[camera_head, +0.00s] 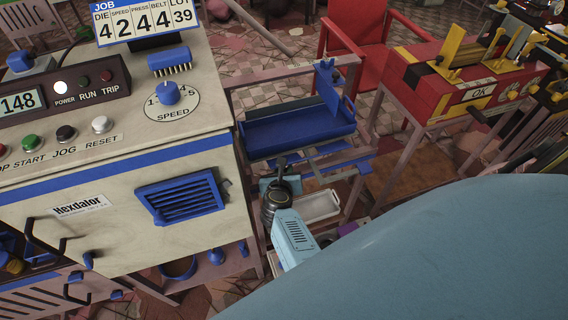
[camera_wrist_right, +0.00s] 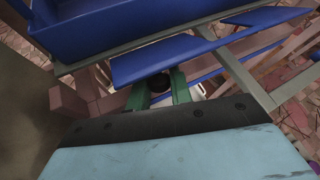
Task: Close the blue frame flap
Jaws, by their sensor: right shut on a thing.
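The blue flap (camera_wrist_right: 158,59) is a flat plate beside a metal frame, under the blue tray (camera_head: 290,132). In the head view the flap is partly hidden by my right gripper (camera_head: 284,163), which is below the tray's near edge. In the right wrist view my right gripper (camera_wrist_right: 160,82) has its green fingers close together at the flap's near edge. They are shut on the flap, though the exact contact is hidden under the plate. My left gripper is not in view.
A cream control cabinet (camera_head: 110,225) stands close on the left. Metal frame bars (camera_wrist_right: 240,75) and a blue strip (camera_wrist_right: 262,42) lie right of the flap. A red machine (camera_head: 450,85) and a red chair (camera_head: 345,40) stand farther right.

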